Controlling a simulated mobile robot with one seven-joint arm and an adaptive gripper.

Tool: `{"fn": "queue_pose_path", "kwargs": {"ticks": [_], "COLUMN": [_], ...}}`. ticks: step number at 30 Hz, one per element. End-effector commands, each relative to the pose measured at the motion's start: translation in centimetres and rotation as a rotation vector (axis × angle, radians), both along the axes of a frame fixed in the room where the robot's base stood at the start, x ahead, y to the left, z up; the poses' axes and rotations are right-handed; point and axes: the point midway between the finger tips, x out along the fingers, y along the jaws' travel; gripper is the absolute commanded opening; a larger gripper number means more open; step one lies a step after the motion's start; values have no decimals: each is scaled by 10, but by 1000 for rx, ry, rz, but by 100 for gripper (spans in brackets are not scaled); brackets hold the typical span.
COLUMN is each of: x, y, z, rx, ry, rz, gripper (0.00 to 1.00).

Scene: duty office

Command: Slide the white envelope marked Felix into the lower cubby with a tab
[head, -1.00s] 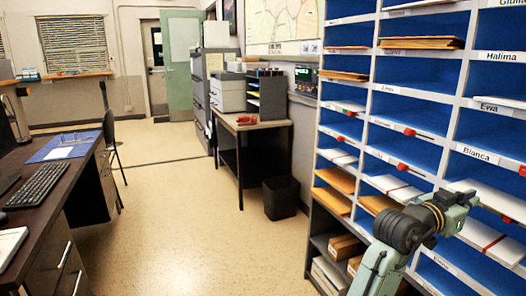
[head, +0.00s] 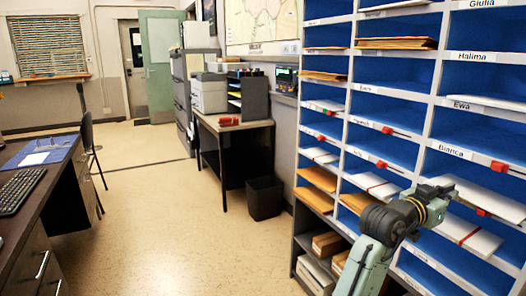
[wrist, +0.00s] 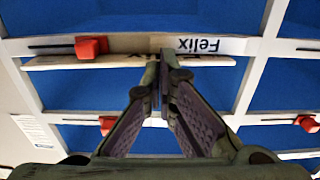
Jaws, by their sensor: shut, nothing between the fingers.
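In the wrist view, a label reading Felix (wrist: 198,45) shows upside down on a shelf edge, with a red tab (wrist: 91,47) on the same edge. A pale, thin envelope edge (wrist: 80,63) runs along that shelf edge, with dark marks partly hidden behind my fingers. My gripper (wrist: 160,62) is shut and empty, its tips at the middle of that envelope edge. I cannot tell whether they touch it. In the head view, my arm's end is at the lower right of the cubby rack (head: 349,95), and the fingertips are hidden.
White envelopes with red bands (head: 470,234) stick out of cubbies beside my arm. More red tabs (wrist: 108,125) sit on other shelf edges. Brown envelopes (head: 318,178) lie in the left column. A black bin (head: 264,198) stands by the table. The floor between desk and rack is clear.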

Motion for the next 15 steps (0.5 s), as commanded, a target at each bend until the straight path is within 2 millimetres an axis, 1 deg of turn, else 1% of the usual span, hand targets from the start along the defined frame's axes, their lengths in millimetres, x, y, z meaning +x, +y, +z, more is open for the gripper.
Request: {"fn": "queue_pose_path", "kwargs": {"ticks": [15], "x": [6], "y": [-15], "z": [0], "rx": [0], "ry": [-1], "rz": [0], "gripper": [0]}}
